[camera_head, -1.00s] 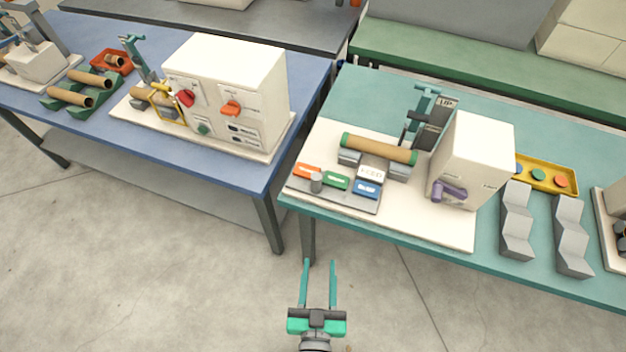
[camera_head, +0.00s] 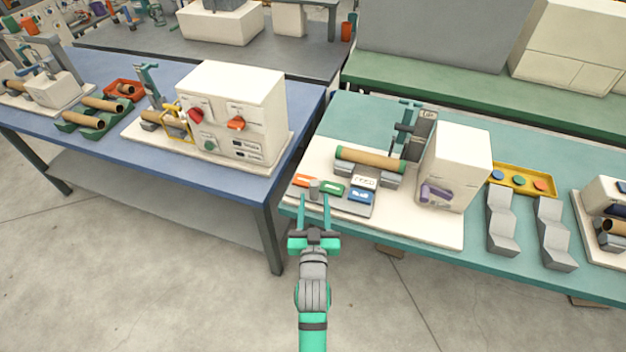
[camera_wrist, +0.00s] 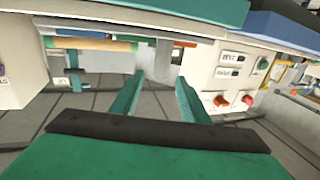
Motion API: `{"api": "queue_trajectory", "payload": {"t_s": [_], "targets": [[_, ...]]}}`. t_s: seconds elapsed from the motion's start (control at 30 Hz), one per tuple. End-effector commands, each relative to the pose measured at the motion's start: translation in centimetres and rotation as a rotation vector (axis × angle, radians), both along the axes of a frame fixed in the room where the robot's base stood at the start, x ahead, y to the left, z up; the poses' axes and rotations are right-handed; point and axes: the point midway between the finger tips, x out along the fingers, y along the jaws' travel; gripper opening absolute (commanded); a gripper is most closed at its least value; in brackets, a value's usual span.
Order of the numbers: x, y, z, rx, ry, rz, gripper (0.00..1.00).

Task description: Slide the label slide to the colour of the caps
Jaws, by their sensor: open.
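The label slide's grey upright knob (camera_head: 314,188) stands on a grey plate (camera_head: 350,207) at the front left of the cream base. It stands between the orange label (camera_head: 303,181) and the green label (camera_head: 333,188). A blue label (camera_head: 360,196) is farther right, with a white label (camera_head: 364,181) behind it. The brown tube (camera_head: 370,160) behind has green caps at its ends. My gripper (camera_head: 314,203) is open, its fingertips just in front of the knob, one to each side. In the wrist view, a grey post (camera_wrist: 164,50) shows beyond the open fingers; contact cannot be told.
A cream box (camera_head: 455,160) with a purple handle (camera_head: 436,194) stands right of the plate. A yellow tray (camera_head: 522,180) with coloured discs and grey stepped blocks (camera_head: 500,225) are farther right. The blue table (camera_head: 235,185) stands left across a gap.

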Motion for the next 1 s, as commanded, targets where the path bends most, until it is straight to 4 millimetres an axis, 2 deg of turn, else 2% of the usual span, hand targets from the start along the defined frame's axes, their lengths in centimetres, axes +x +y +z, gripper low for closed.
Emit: {"api": "queue_trajectory", "payload": {"t_s": [0.17,0.6,0.8,1.0], "targets": [[1.7,0.2,0.1,0.0,-0.001,0.003,0.41],[8.6,0.3,0.1,0.0,-0.001,0.004,0.41],[10.3,0.0,-0.1,-0.001,0.001,0.0,0.41],[10.7,-0.2,0.0,-0.001,0.0,-0.003,0.41]]}}
